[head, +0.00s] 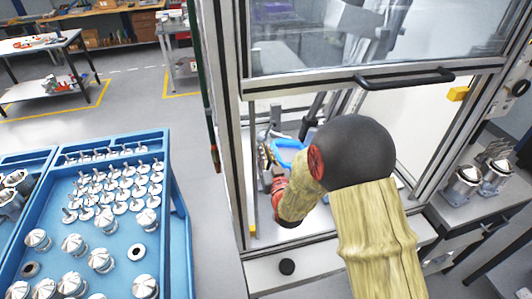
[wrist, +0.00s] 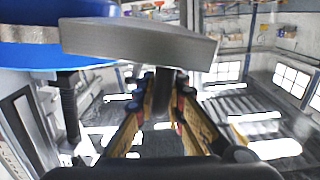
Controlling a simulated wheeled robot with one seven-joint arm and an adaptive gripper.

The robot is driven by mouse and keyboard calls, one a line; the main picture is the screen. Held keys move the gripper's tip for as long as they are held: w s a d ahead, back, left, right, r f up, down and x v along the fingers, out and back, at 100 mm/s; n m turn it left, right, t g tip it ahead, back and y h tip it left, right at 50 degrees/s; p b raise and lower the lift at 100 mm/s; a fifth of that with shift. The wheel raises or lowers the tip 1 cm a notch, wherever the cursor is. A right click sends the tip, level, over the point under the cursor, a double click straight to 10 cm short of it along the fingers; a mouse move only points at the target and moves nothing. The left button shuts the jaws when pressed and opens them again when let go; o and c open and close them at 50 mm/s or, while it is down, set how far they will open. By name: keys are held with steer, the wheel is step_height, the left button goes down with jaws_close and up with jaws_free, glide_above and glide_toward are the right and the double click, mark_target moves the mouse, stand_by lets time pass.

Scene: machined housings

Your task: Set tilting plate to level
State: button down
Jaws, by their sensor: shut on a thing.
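My arm reaches through the open lower part of a framed machine cabinet. My gripper (head: 267,155) is beside a blue piece (head: 290,153) inside, which is partly hidden by my arm. In the wrist view my gripper (wrist: 162,97) is shut on a short dark post (wrist: 163,88). A thick grey metal bar (wrist: 135,40) lies directly above the post and appears slightly slanted in this view. A blue rounded part (wrist: 50,52) with a metal band is at the upper left. I cannot tell for sure which part is the tilting plate, or its true angle.
The cabinet's raised window door (head: 375,45) with a black handle (head: 405,79) is above my arm. A blue cart (head: 110,215) with several metal parts stands at left. A bench (head: 470,215) with machined housings (head: 490,175) is at right. Floor between cart and cabinet is clear.

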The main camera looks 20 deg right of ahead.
steer(key=a+f+b, duration=0.3)
steer(key=f+b, duration=0.4)
steer(key=f, duration=0.1)
steer(key=shift+s, duration=0.15)
steer(key=c, duration=2.1)
jaws_free()
steer(key=shift+f, duration=0.1)
steer(key=shift+c, duration=0.2)
steer(key=shift+o, duration=1.2)
steer(key=shift+a, duration=0.1)
steer(key=shift+r, duration=0.25)
